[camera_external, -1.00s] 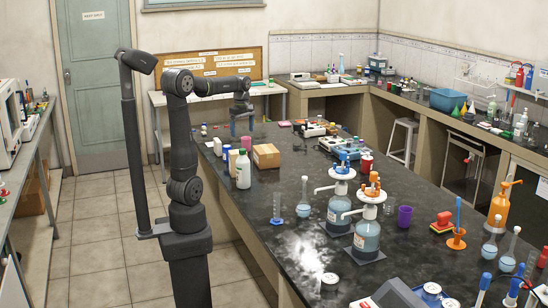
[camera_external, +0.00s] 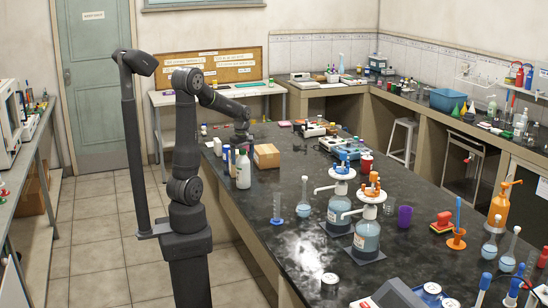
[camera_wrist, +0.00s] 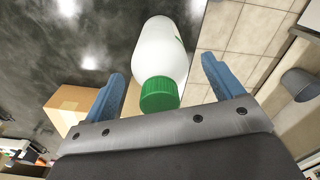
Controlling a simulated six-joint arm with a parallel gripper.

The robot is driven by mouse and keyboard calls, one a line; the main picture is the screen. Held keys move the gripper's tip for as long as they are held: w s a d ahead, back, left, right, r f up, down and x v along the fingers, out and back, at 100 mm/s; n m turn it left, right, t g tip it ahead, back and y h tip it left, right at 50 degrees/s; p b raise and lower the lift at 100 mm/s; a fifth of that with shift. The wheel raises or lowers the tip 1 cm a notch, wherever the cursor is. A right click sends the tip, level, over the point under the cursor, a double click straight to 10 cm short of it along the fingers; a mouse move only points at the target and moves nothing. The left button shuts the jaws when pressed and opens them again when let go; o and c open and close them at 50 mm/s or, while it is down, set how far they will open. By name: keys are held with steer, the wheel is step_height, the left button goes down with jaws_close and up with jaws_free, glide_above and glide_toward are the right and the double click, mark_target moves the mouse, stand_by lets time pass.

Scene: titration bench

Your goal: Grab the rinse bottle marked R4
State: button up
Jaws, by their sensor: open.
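A white bottle (camera_external: 243,173) stands upright near the left edge of the black bench. In the wrist view the white bottle (camera_wrist: 162,50) has a green cap and a sliver of green label. No R4 mark can be read on it. My gripper (camera_external: 241,145) is just above the bottle in the external view. In the wrist view my gripper's blue fingers (camera_wrist: 163,70) are open on either side of the bottle, with gaps on both sides. The gripper partly hides the cap in the external view.
A cardboard box (camera_external: 267,156) stands just right of the bottle; in the wrist view the box (camera_wrist: 72,105) lies close beside the left finger.

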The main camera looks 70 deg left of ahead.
jaws_close()
stand_by(0.4)
